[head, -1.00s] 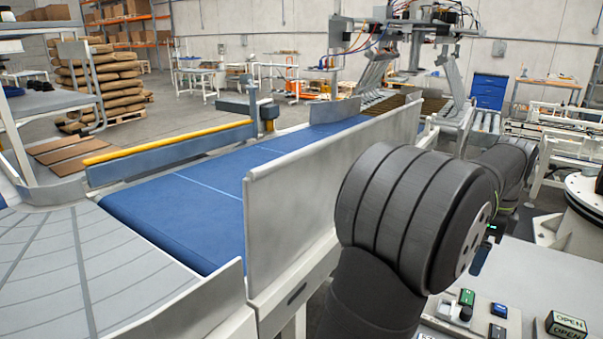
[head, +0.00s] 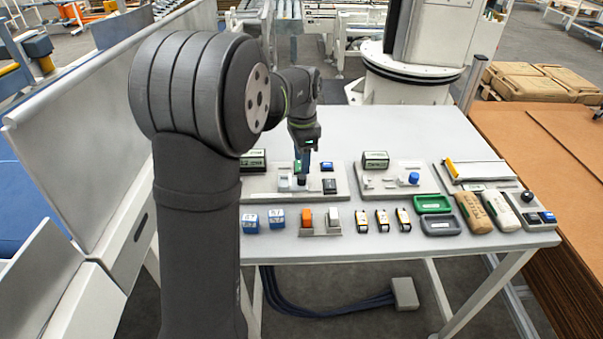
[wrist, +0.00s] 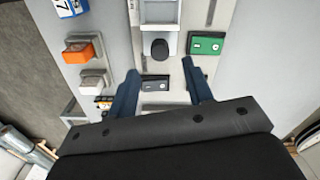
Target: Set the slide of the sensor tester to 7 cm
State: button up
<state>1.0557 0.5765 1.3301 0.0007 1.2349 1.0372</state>
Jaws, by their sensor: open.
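A long pale device (head: 483,171) with a yellow piece (head: 451,168) at its left end lies at the back right of the table in the head view. It may be the sensor tester and its slide; no scale can be read. My gripper (head: 302,172) is over the left grey panel, well to the left of that device. In the wrist view my gripper (wrist: 160,66) is open and empty. A black knob (wrist: 160,48) and a dark block (wrist: 155,83) show between its fingers. A green part (wrist: 206,43) is beside the right finger.
The left panel (head: 258,183) and middle panel (head: 367,186) carry small controls and display boxes. Blue-white blocks, orange and white rockers, small yellow-white parts, green and grey trays (head: 441,234) and two pouches line the front. The table's back (head: 400,125) is clear.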

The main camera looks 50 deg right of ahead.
aim_at(302, 176)
notch_tip(302, 176, down, 6)
jog(key=shift+r, duration=0.15)
